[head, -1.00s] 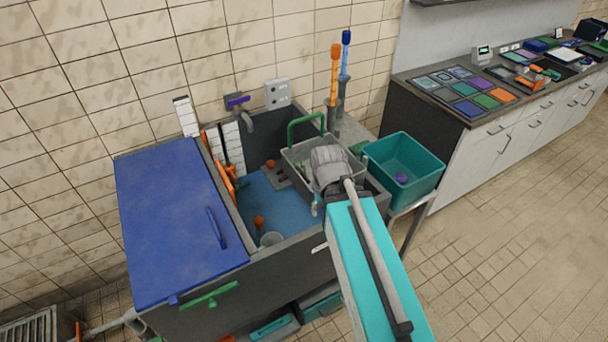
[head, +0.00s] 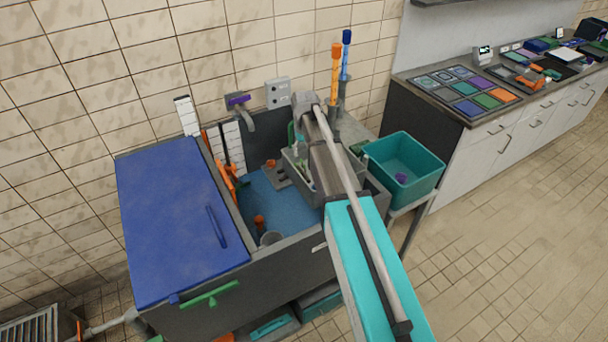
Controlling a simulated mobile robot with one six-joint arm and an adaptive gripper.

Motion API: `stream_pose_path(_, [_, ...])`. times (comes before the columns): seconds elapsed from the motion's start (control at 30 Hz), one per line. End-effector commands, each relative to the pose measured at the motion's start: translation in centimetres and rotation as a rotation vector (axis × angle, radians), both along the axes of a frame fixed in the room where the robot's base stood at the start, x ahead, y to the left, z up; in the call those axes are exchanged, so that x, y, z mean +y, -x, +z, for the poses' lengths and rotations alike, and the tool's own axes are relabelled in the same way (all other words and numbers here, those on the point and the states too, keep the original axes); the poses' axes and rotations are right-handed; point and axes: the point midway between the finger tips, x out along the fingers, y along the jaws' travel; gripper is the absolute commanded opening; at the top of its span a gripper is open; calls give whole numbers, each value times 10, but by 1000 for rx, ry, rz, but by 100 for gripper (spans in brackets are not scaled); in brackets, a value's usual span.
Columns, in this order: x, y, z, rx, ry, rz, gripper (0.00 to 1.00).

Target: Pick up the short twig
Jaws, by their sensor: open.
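I cannot make out the short twig for certain. A grey basket (head: 291,170) with a green handle stands at the right side of the sink. A few small pale and green pieces show inside it, too small to name. My arm reaches over the basket and covers much of it. The arm's far end is above the back of the basket, near the sink's back wall. My gripper's fingers are hidden behind my own arm, so I cannot see what they are near.
A teal bin (head: 425,180) with a purple ball (head: 401,178) stands right. Upright orange (head: 335,75) and blue (head: 345,60) tubes rise behind.

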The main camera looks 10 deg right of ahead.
Motion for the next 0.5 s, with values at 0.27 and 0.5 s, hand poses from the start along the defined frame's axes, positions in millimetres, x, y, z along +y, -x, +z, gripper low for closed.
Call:
stream_pose_path(0.27, [-1, -36, 0, 0, 0, 17, 71])
stream_pose_path(0.5, [-1, -35, 0, 0, 0, 17, 71])
